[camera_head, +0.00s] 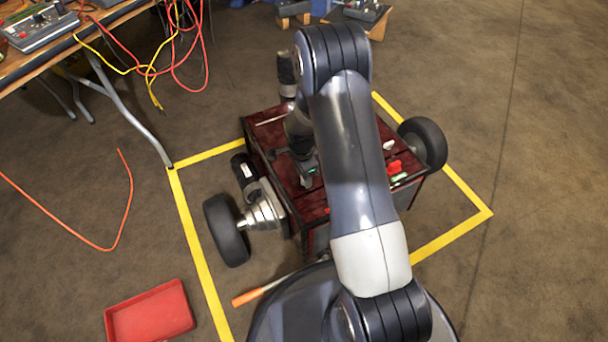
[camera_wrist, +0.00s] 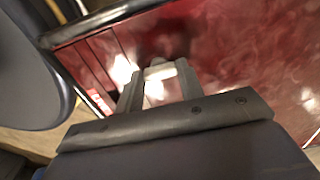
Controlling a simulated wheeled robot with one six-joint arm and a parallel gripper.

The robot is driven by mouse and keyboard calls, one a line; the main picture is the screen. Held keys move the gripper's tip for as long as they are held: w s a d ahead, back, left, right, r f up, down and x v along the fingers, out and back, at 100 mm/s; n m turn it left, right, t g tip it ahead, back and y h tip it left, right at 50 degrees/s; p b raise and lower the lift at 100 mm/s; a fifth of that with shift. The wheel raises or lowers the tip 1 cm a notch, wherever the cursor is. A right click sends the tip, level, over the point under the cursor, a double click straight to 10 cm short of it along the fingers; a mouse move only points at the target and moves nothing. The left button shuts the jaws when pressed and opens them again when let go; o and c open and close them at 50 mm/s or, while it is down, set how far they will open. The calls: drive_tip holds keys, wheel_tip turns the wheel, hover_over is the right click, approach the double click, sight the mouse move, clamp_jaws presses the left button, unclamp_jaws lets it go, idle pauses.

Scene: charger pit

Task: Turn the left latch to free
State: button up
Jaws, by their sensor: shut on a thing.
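My gripper (camera_head: 308,178) reaches down to the left part of the dark red top of a wheeled cart (camera_head: 268,120). In the wrist view, the two dark fingers of my gripper (camera_wrist: 160,88) are shut on a small pale piece, which I take to be the left latch (camera_wrist: 160,72). The piece sits at the red surface, and its lower part is hidden by the fingers. The latch's angle is hard to tell. In the head view my arm and gripper hide it.
A red tray (camera_head: 150,312) and an orange-handled bar (camera_head: 250,296) lie nearby.

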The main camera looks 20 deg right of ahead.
idle(0.4)
drive_tip(key=o, duration=1)
drive_tip(key=r+p, duration=0.1)
drive_tip(key=r, duration=0.2)
drive_tip(key=r+p, duration=0.1)
drive_tip(key=r, duration=0.3)
drive_tip(key=r+p, duration=0.1)
drive_tip(key=r, duration=0.2)
drive_tip(key=shift+w+a+r+p, duration=0.15)
drive_tip(key=shift+a+r+p, duration=0.1)
drive_tip(key=shift+r+p, duration=0.15)
drive_tip(key=f+b, duration=0.1)
drive_tip(key=f, duration=0.2)
drive_tip(key=f+b, duration=0.1)
drive_tip(key=f, duration=0.3)
drive_tip(key=f+b, duration=0.2)
drive_tip(key=f, duration=0.1)
drive_tip(key=shift+d+f, duration=0.25)
drive_tip(key=shift+f, duration=0.15)
